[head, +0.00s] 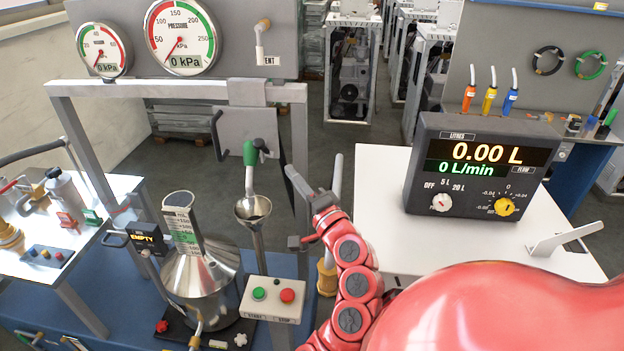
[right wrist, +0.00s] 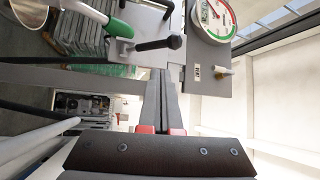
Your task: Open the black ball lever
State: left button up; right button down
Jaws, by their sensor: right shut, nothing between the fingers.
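The black ball lever (right wrist: 160,44) is mounted on a grey plate (right wrist: 120,48) and shows at the upper middle of the right wrist view, its ball end pointing right. My right gripper (head: 292,243) is beside the frame post, to the right of and below the lever. Its fingers (right wrist: 160,72) are together with nothing between them. They are apart from the lever. My left gripper is not in view.
The grey frame's post (head: 299,135) is close to my right arm. A metal measuring can (head: 200,270) and a button box (head: 272,298) stand below.

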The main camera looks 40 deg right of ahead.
jog(key=d+p+v, duration=0.1)
jog(key=p+v, duration=0.3)
jog(key=v, duration=0.3)
jog(key=shift+a, duration=0.45)
